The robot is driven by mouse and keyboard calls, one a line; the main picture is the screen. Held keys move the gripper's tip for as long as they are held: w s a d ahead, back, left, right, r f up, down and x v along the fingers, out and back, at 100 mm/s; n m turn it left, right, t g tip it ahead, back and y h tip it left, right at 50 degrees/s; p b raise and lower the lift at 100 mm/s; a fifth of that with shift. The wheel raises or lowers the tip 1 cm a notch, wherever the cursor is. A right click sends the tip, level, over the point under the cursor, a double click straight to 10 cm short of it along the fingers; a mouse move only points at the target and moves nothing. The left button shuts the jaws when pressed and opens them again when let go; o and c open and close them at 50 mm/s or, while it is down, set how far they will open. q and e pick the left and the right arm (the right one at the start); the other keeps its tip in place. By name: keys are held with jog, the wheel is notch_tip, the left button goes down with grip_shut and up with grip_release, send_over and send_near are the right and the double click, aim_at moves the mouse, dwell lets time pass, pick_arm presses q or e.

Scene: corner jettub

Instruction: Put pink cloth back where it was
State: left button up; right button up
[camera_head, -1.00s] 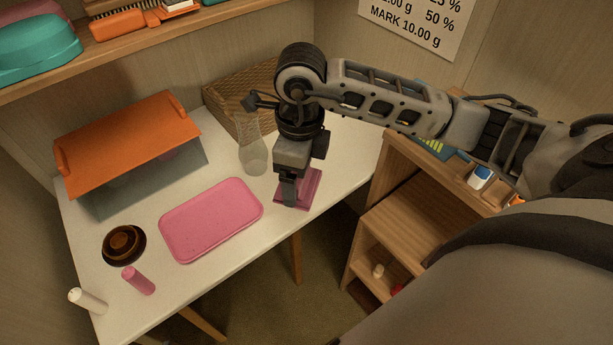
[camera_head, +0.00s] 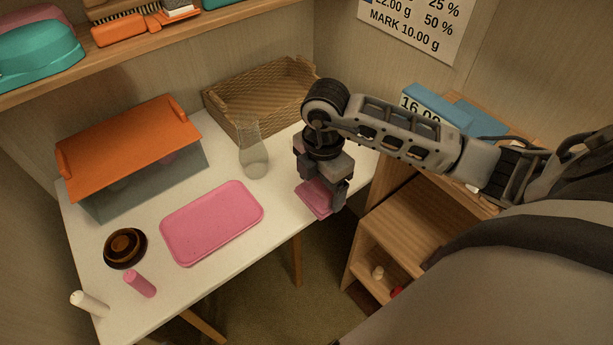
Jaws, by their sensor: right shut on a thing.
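The pink cloth (camera_head: 313,199) is a small folded pink square at the right front edge of the white table. My right gripper (camera_head: 334,203) is shut on it from above, and the wrist and fingers hide part of it. Its left part shows beside the fingers. I cannot tell for sure whether it touches the table or hangs just above it. My left gripper is not in view.
A pink tray (camera_head: 212,223) lies left of the cloth. A glass flask (camera_head: 252,152) and a wicker basket (camera_head: 236,100) stand behind. A wooden shelf unit (camera_head: 405,225) stands right.

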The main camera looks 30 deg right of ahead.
jog(key=w+d+f+b, duration=0.1)
jog(key=w+f+b, duration=0.1)
jog(key=w, duration=0.1)
jog(key=w+d+f+b, duration=0.1)
jog(key=w+f+b, duration=0.2)
jog(key=w+d+f+b, duration=0.1)
jog(key=w+f+b, duration=0.1)
jog(key=w+f, duration=0.1)
jog(key=shift+w+d+f+b, duration=0.15)
jog(key=shift+w+d+b, duration=0.15)
jog(key=shift+w+b, duration=0.15)
jog(key=shift+w+d+f, duration=0.1)
jog(key=shift+w, duration=0.15)
jog(key=f+b, duration=0.3)
jog(key=b, duration=0.1)
jog(key=shift+w+d+f, duration=0.1)
jog(key=shift+w+f, duration=0.1)
jog(key=shift+f, duration=0.15)
jog(key=shift+b, duration=0.3)
jog(key=shift+r, duration=0.15)
jog(key=shift+f, duration=0.2)
jog(key=o, duration=0.9)
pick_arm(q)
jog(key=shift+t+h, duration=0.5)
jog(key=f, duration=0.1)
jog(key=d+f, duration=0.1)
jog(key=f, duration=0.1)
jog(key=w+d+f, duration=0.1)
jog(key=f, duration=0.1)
